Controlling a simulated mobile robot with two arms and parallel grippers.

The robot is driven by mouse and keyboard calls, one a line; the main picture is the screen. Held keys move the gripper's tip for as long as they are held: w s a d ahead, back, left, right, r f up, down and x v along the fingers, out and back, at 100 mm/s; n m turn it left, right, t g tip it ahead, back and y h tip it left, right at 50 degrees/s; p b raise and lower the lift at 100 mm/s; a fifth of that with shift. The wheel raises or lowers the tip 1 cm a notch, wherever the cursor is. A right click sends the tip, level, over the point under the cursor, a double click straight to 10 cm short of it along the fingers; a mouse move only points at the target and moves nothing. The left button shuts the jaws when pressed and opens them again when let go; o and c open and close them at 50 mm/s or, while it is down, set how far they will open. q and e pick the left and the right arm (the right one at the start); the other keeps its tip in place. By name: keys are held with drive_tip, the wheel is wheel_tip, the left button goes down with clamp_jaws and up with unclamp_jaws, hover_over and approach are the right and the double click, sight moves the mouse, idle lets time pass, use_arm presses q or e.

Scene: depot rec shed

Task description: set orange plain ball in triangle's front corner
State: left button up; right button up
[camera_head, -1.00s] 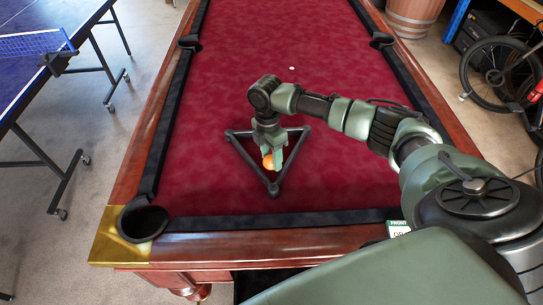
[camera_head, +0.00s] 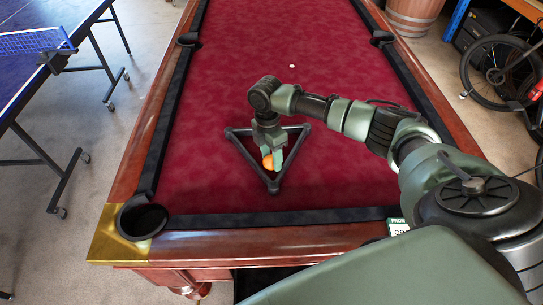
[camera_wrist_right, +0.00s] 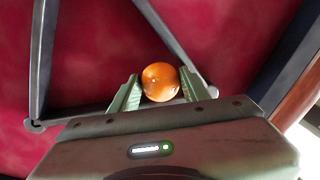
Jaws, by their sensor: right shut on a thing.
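The orange plain ball (camera_head: 268,162) is between the fingers of my right gripper (camera_head: 273,160), which is shut on it and points down. The black triangle (camera_head: 247,158) lies on the red cloth, one corner (camera_head: 273,187) toward me. In the head view the ball appears inside the triangle's outline, a little behind that front corner; its height above the cloth is hard to tell. In the right wrist view the ball (camera_wrist_right: 161,82) sits between both green fingertips, near a triangle side (camera_wrist_right: 175,40). My left gripper is not in view.
The pool table's red cloth (camera_head: 330,80) is largely clear, with a small white spot (camera_head: 292,66) farther back. A corner pocket (camera_head: 142,220) is at near left. The near cushion (camera_head: 290,218) runs in front of the triangle. A table-tennis table (camera_head: 40,65) stands left.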

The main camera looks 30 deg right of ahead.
drive_tip(key=o, duration=1.6)
drive_tip(key=shift+c, duration=0.2)
drive_tip(key=shift+r, duration=0.1)
drive_tip(key=r, duration=0.2)
drive_tip(key=r+b, duration=0.1)
drive_tip(key=r, duration=0.2)
drive_tip(key=w+r, duration=0.1)
drive_tip(key=r, duration=0.1)
drive_tip(key=shift+r, duration=0.3)
drive_tip(key=shift+s, duration=0.1)
